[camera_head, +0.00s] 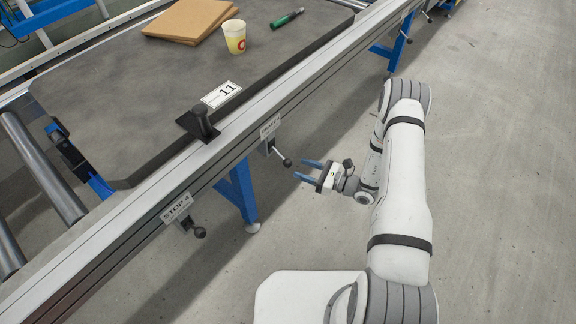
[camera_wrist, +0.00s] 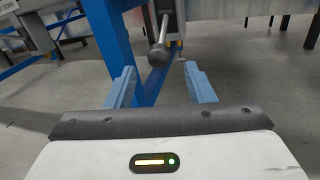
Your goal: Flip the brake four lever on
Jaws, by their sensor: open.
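A lever with a dark ball knob (camera_head: 287,162) hangs from the side rail under a small label (camera_head: 270,127) that is too small to read surely. In the wrist view the lever's knob (camera_wrist: 157,55) shows ahead, between and beyond the two blue fingers. My gripper (camera_head: 299,169) is open and empty, its fingers pointing at the lever, close to it but apparently apart. The gripper also shows in the wrist view (camera_wrist: 160,72). A second lever (camera_head: 199,232) sits under the "STOP 4" plate (camera_head: 177,207), further left on the same rail.
The dark station table (camera_head: 110,95) carries brown boards (camera_head: 190,20), a cup (camera_head: 235,37), a green-handled tool (camera_head: 287,19) and an "11" card (camera_head: 222,94). A black post (camera_head: 203,122) stands by the rail. A blue leg (camera_head: 238,190) is below. Grey floor (camera_head: 490,150) is free at right.

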